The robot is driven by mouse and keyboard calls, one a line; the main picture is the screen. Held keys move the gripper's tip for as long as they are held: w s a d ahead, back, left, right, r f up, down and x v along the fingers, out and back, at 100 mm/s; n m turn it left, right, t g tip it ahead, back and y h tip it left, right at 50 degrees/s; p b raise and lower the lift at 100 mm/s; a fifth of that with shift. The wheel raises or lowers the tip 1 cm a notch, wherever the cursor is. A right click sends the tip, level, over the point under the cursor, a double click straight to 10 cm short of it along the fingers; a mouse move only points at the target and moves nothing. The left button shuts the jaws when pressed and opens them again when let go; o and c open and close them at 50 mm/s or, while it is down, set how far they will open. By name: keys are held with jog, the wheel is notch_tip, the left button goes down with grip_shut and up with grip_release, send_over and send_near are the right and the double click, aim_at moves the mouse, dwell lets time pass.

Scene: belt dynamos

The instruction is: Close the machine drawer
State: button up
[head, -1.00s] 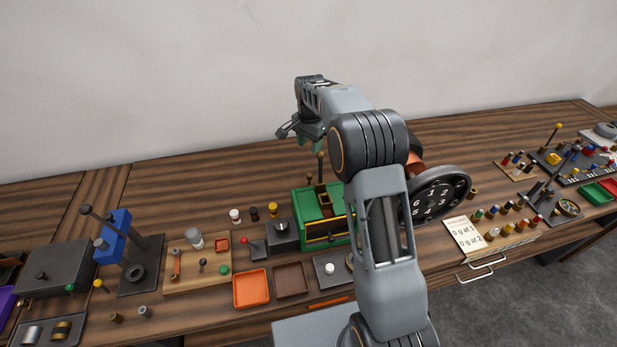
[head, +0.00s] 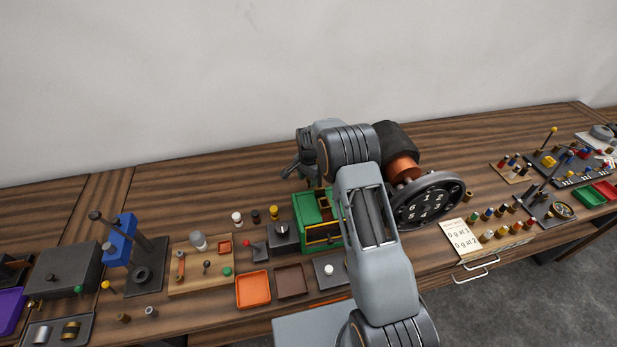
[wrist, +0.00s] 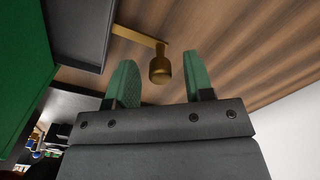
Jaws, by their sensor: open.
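The green machine (head: 307,211) stands on the bench in the head view, partly covered by my arm. In the wrist view its green side (wrist: 22,60) fills the left. Beside it a dark grey drawer-like part (wrist: 82,32) shows at the top, with a brass arm and round brass knob (wrist: 160,68) reaching out from it. My gripper (wrist: 158,62) is open, its two green fingers on either side of the knob with gaps visible. In the head view my gripper (head: 297,168) is low behind the machine. How far out the drawer is cannot be told.
A dark numbered wheel (head: 428,201) and a copper-coloured cylinder (head: 403,168) stand right of my arm. Orange (head: 253,289) and brown (head: 291,281) trays lie in front of the machine. The bench behind, towards the wall, is mostly clear.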

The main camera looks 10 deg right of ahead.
jog(key=shift+f, duration=0.25)
grip_shut()
dwell(0.4)
